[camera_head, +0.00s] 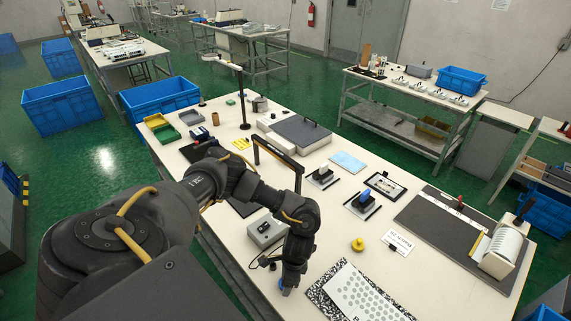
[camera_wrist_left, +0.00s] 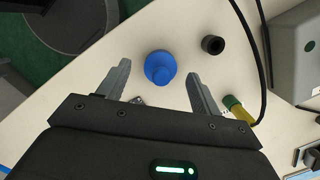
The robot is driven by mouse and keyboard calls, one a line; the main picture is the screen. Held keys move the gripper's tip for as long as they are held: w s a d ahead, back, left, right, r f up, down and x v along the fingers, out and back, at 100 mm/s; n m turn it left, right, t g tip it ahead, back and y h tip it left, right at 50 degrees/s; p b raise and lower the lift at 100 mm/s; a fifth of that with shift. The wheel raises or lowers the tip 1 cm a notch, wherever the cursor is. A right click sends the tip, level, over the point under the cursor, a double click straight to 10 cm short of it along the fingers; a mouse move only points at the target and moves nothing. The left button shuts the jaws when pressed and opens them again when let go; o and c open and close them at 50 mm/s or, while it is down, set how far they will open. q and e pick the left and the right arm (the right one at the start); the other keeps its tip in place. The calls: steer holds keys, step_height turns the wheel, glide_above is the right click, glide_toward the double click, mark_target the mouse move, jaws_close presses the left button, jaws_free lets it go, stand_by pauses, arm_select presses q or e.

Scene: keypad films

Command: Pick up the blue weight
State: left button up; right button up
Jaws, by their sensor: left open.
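The blue weight (camera_wrist_left: 160,68) is round with a knob on top and stands on the pale bench top (camera_wrist_left: 100,55). In the head view only a bit of blue (camera_head: 286,291) shows under my left gripper (camera_head: 290,284), at the bench's near edge. In the left wrist view my left gripper (camera_wrist_left: 158,72) is open, its two fingers on either side of the blue weight with a gap on each side. Nothing is held. My right gripper is out of view.
A small black cylinder (camera_wrist_left: 212,45), a cable with a yellow-green end (camera_wrist_left: 236,107) and a grey box (camera_head: 265,231) are close by. A yellow knobbed weight (camera_head: 357,244) and a speckled pad with a dotted sheet (camera_head: 362,295) are to the right.

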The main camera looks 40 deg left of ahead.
arm_select(q)
steer(key=shift+a+f, duration=0.1)
steer(key=shift+f, duration=0.85)
steer(key=shift+c, duration=0.2)
steer(key=c, duration=1.2)
steer(key=shift+r, duration=0.2)
